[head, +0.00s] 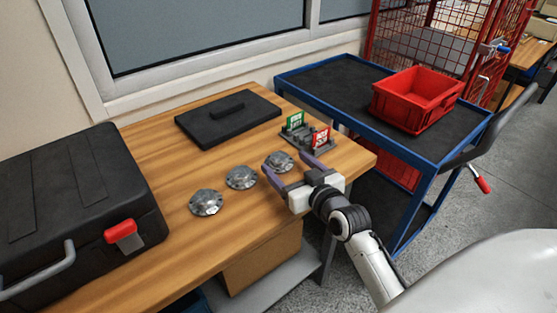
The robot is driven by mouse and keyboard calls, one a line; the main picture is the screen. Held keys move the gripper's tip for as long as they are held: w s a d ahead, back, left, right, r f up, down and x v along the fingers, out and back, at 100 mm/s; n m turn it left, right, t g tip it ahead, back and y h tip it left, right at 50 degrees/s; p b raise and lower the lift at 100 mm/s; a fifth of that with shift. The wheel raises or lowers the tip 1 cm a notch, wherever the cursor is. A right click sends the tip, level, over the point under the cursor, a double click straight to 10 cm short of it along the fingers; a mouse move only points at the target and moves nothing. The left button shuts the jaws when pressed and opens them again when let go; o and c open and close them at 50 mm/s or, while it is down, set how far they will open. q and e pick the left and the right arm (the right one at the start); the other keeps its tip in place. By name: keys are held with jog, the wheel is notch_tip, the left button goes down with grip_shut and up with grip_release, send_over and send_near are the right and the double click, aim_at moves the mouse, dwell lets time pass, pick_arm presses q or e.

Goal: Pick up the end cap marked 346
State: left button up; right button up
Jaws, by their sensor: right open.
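Three round metal end caps lie in a row on the wooden table: the left cap (206,203), the middle cap (241,178) and the right cap (279,161). Their markings are too small to read, so I cannot tell which is 346. My right gripper (284,161) is open, with its purple fingers pointing toward the right cap. The fingertips are on either side of this cap or just above it; I cannot tell whether they touch it. My left gripper is not in view.
A dark stand with a green sign (295,121) and a red sign (321,138) is just beyond the gripper. A black lidded plate (228,117) lies behind the caps. A black case (75,205) fills the left. A red bin (416,98) sits on the blue cart (330,82).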

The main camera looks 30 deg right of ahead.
aim_at(284, 163)
jog(key=x, duration=0.4)
jog(key=shift+w+f, duration=0.15)
jog(key=shift+w, duration=0.35)
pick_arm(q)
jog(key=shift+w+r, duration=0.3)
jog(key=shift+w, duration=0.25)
pick_arm(e)
jog(key=shift+c, duration=0.4)
